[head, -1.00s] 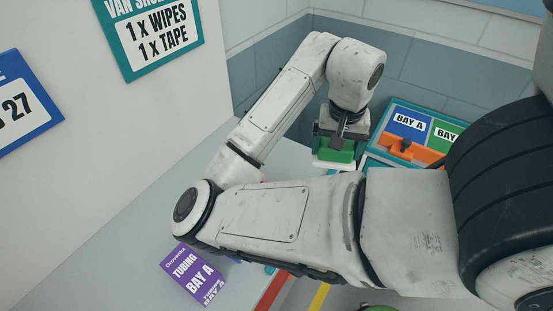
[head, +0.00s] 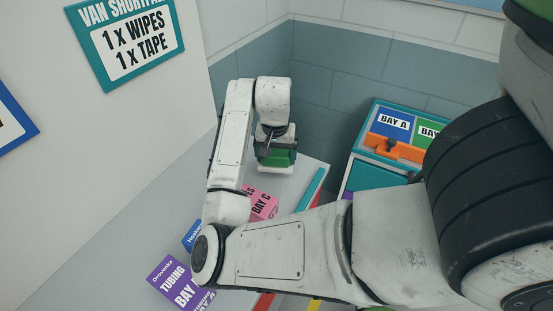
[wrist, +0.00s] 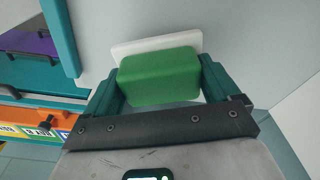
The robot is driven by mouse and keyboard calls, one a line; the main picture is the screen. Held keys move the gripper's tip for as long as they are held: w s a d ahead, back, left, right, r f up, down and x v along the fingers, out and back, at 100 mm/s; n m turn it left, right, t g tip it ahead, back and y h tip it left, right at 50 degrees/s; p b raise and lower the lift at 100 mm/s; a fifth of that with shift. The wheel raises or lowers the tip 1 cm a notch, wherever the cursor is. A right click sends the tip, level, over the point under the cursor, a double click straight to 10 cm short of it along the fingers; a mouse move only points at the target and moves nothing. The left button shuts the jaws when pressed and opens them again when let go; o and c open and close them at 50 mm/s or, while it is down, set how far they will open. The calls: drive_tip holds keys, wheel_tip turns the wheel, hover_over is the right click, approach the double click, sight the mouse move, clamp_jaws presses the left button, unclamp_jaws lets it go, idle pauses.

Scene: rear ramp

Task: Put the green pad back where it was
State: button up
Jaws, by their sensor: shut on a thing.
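My gripper (wrist: 160,85) is shut on the green pad (wrist: 158,78), with one teal finger on each side of it. A white slab (wrist: 150,45) shows along the pad's far side in the wrist view and seems to be part of it. In the head view the pad (head: 280,158) hangs under my wrist, white layer lowest, over the far part of the grey counter (head: 312,172). I cannot tell whether it touches the counter.
A teal case with an orange latch and BAY A label (head: 394,124) stands right of the counter. Pink BAY C (head: 264,203) and purple TUBING BAY A (head: 178,284) cards lie on the counter. A wall sign (head: 128,42) hangs at left. The counter around the pad looks clear.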

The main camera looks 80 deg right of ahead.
sight(276, 156)
drive_tip(key=shift+f, duration=1.05)
drive_tip(key=shift+s+f, duration=0.1)
drive_tip(key=o, duration=0.7)
drive_tip(key=shift+o, duration=0.2)
drive_tip(key=r, duration=0.4)
drive_tip(key=a+r, duration=0.1)
drive_tip(key=r, duration=0.7)
drive_tip(key=shift+s+a+r, duration=0.1)
drive_tip(key=shift+a, duration=0.15)
